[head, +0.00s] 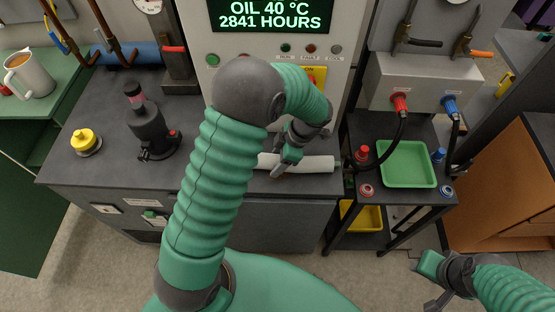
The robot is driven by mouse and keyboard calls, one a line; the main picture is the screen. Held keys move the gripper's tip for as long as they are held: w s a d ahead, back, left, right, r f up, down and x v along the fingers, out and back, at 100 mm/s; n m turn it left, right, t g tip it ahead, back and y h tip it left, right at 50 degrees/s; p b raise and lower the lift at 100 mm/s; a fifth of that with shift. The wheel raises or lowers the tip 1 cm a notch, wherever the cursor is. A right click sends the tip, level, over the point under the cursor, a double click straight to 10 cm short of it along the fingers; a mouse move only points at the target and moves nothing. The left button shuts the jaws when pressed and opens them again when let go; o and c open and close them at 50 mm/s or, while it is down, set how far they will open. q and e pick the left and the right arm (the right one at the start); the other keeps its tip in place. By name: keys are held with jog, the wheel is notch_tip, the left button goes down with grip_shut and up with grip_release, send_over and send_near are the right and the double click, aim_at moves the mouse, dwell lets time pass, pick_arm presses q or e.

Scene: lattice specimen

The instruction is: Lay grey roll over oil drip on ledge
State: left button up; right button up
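The pale grey roll (318,163) lies lengthwise, left to right, along the front of the dark ledge (290,208) below the display panel. My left gripper (279,168) reaches down onto the left-middle part of the roll. Its fingers overlap the roll, and I cannot tell whether they are closed on it. A small brownish patch shows just under the roll near the fingers; I cannot make out whether it is the oil drip. My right gripper (431,283) is at the lower right, away from the ledge, with its jaws apart and empty.
A black bottle-like tool (149,128) and a yellow-topped item (85,141) stand left on the bench. A green tray (407,164) sits on the side stand at right, beside red and blue fittings and hanging hoses. A yellow bin (364,217) is beneath. A mug (28,74) stands far left.

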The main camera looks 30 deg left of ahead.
pick_arm(q)
jog(key=shift+o, duration=1)
jog(key=v, duration=1.6)
jog(key=shift+w+d+r, duration=0.15)
jog(key=shift+d+r, duration=0.05)
jog(key=shift+r, duration=0.1)
